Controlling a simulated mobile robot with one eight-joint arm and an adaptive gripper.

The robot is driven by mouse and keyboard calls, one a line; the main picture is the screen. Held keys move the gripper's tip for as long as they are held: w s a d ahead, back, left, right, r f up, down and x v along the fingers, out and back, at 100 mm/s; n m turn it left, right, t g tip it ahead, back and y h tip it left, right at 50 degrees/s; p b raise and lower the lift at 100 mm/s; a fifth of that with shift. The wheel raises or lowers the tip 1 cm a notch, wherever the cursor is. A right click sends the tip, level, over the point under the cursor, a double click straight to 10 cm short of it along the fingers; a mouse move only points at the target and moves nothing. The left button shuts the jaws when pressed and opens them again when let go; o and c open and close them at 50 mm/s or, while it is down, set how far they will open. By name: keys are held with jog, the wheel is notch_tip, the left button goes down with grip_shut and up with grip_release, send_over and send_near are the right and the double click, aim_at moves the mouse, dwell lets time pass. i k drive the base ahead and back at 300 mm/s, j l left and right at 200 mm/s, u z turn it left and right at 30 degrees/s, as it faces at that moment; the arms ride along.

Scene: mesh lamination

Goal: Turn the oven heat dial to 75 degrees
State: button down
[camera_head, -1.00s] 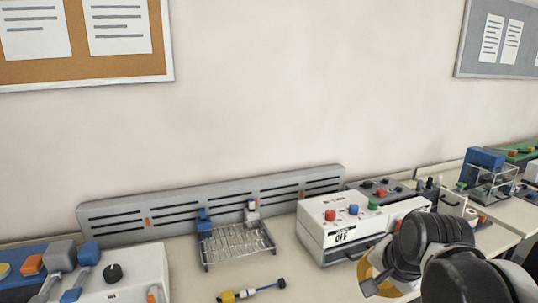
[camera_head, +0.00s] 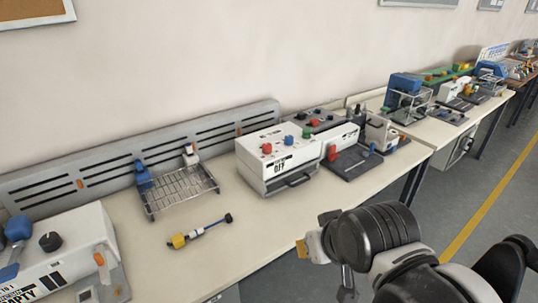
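A white box-shaped unit (camera_head: 285,160) stands on the bench at mid-picture. It bears an "OFF" label and a dark front handle. Another white unit (camera_head: 75,250) at the lower left has a black round dial (camera_head: 50,241) and an "EMPTY" label. My gripper (camera_head: 322,250) is in front of the bench edge, apart from both units. Its fingers are mostly hidden by my arm, and it touches nothing visible.
A wire rack (camera_head: 180,190) and a yellow-ended tool (camera_head: 198,232) lie on the bench between the units. A grey slotted rail (camera_head: 110,165) runs behind. A dark plate with a red part (camera_head: 350,160) is to the right. Open floor (camera_head: 455,205) lies in front.

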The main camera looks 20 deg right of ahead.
aim_at(267, 147)
jog(key=i+l, duration=0.1)
jog(key=i, duration=0.35)
jog(key=i+l, duration=0.1)
jog(key=i, duration=0.3)
jog(key=i+l+u, duration=0.1)
jog(key=i, duration=0.35)
